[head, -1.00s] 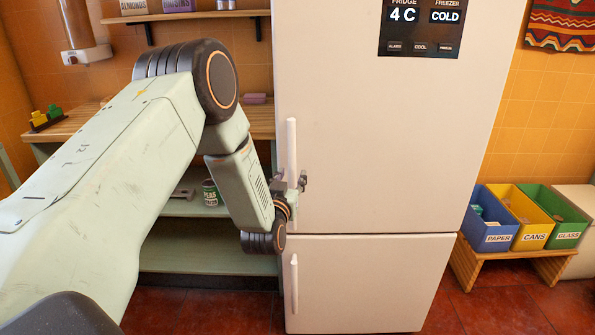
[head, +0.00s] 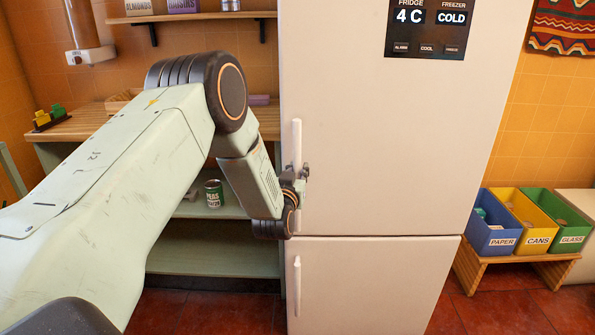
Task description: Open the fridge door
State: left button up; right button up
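The fridge is tall and cream-coloured, with an upper door (head: 390,140) and a lower door (head: 370,285). Both doors look closed. The upper door has a white upright handle (head: 297,140) at its left edge. The lower door has a similar handle (head: 297,275). My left gripper (head: 304,172) is at the lower part of the upper handle, with dark finger parts showing on both sides of it. The fingers are small and partly hidden, so whether they grip the handle cannot be told. My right gripper is not in view.
A wooden counter (head: 75,125) with green shelves stands left of the fridge; a green can (head: 213,193) sits on a shelf. Blue (head: 492,240), yellow (head: 537,240) and green (head: 572,239) bins stand on a low bench at right. Red floor shows in front.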

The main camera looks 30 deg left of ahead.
pick_arm(q)
jog(key=shift+a+f, duration=0.1)
jog(key=shift+a, duration=0.05)
grip_shut()
jog(key=shift+f, duration=0.15)
